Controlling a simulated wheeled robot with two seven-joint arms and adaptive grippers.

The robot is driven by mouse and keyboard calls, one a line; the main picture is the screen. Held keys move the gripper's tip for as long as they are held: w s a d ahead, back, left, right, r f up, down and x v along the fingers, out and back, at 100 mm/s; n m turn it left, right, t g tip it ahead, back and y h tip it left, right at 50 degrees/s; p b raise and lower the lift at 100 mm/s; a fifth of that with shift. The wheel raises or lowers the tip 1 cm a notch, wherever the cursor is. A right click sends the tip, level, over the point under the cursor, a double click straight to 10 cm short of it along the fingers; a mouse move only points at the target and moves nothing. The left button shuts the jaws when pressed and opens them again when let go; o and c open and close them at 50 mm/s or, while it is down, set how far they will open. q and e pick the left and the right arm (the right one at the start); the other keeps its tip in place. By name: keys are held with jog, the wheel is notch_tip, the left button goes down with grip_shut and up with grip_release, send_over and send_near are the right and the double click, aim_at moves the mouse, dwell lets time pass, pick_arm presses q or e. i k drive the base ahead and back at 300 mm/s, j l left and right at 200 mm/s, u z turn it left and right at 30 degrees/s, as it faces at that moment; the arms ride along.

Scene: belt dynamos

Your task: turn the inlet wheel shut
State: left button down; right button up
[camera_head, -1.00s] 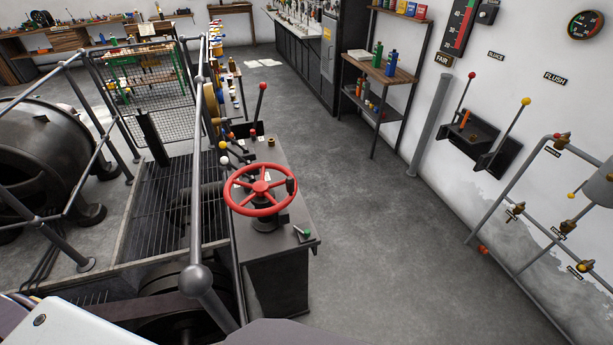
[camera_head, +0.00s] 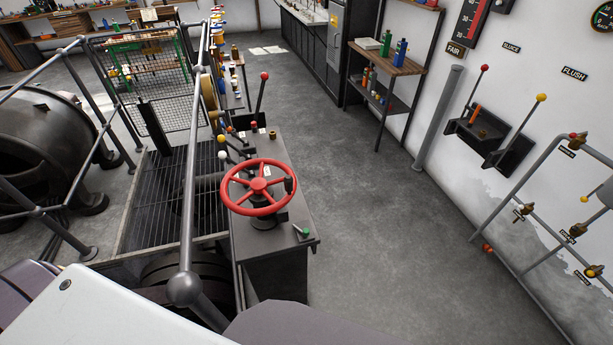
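The red handwheel (camera_head: 259,211) sits level on a dark post on top of a dark grey console (camera_head: 275,245), right of the railing. It has several spokes and a dark knob (camera_head: 290,184) on its right rim. No plate naming it as the inlet wheel can be read. Neither gripper shows in the head view. Only pale and dark parts of my own body show along the bottom edge, apart from the wheel.
A metal railing with a ball joint (camera_head: 184,288) stands close on the left, beside a floor grating (camera_head: 160,205). A red-knobbed lever (camera_head: 262,95) rises behind the wheel. Wall levers and pipes (camera_head: 520,205) line the right. The floor (camera_head: 370,230) between is clear.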

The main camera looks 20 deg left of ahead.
aim_at(259, 185)
jog(key=l+u, duration=0.2)
jog(key=l, duration=0.25)
jog(key=l+u, duration=0.25)
jog(key=l, duration=0.2)
jog(key=k+l+u, duration=0.2)
jog(key=l, duration=0.25)
